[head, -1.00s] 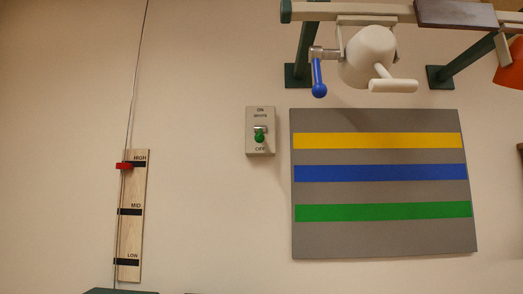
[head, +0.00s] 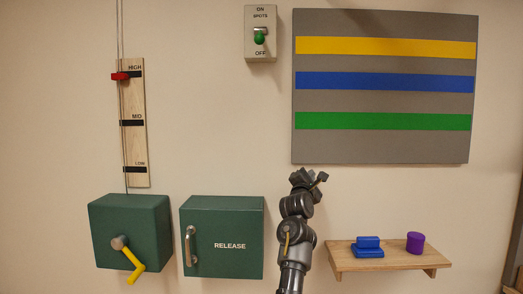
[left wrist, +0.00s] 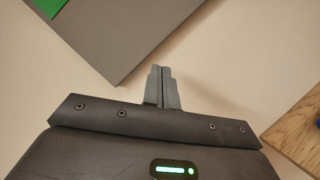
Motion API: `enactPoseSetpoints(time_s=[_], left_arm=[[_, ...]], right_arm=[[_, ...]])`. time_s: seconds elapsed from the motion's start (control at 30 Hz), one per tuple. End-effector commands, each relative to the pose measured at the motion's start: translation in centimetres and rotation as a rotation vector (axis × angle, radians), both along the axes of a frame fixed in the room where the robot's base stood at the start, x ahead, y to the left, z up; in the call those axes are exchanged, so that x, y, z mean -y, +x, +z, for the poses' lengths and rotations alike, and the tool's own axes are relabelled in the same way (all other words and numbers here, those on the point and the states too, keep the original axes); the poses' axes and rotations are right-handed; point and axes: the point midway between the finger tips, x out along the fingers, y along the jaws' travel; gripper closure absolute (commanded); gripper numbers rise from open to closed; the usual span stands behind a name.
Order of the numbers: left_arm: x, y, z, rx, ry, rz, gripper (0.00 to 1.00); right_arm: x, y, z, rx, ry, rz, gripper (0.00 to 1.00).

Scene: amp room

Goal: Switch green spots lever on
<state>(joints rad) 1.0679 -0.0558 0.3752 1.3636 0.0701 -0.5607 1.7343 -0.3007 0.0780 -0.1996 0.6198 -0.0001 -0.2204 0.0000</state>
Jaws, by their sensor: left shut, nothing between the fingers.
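The green spots lever (head: 260,38) is on a small pale wall box (head: 249,52) marked ON at the top, SPOTS below it and OFF at the bottom. Its green knob hangs low, toward the OFF end. My left gripper (head: 308,179) is in front of the wall, below and to the right of that box and just under the grey striped panel. It is apart from the lever. In the left wrist view its fingers (left wrist: 163,87) are shut with nothing between them, and the lever is not seen there. My right gripper is not in view.
A grey panel (head: 385,98) with yellow, blue and green stripes is right of the switch box. A green RELEASE box (head: 225,215), a yellow-cranked box (head: 150,215) and a shelf (head: 395,262) with blue and purple objects are low. A HIGH-MID-LOW board (head: 134,100) is left.

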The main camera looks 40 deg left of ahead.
Motion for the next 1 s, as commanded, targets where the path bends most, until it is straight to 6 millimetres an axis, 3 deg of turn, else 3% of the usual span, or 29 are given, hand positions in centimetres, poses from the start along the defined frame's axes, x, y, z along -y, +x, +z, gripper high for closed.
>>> enactPoseSetpoints(time_s=[0.03,0.1,0.2,0.33,0.4,0.5,1.0], left_arm=[[-1.1,-1.8,6.0,0.121,-0.106,-0.006,1.00],[-2.6,-4.6,12.8,0.275,-0.259,-0.031,1.00],[-4.5,-9.0,20.5,0.468,-0.448,-0.085,1.00],[-6.2,-13.7,27.1,0.651,-0.626,-0.160,1.00],[-6.7,-15.5,29.2,0.714,-0.686,-0.193,1.00],[-7.2,-16.9,30.7,0.764,-0.737,-0.222,1.00],[-7.6,-16.9,31.8,0.778,-0.750,-0.228,1.00]], right_arm=[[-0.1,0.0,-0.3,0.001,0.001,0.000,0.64],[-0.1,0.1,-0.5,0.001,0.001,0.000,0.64],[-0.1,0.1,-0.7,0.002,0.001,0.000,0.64],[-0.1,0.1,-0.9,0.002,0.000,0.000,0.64],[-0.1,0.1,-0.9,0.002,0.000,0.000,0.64],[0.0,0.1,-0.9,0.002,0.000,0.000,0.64],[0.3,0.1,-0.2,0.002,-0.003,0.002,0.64]])
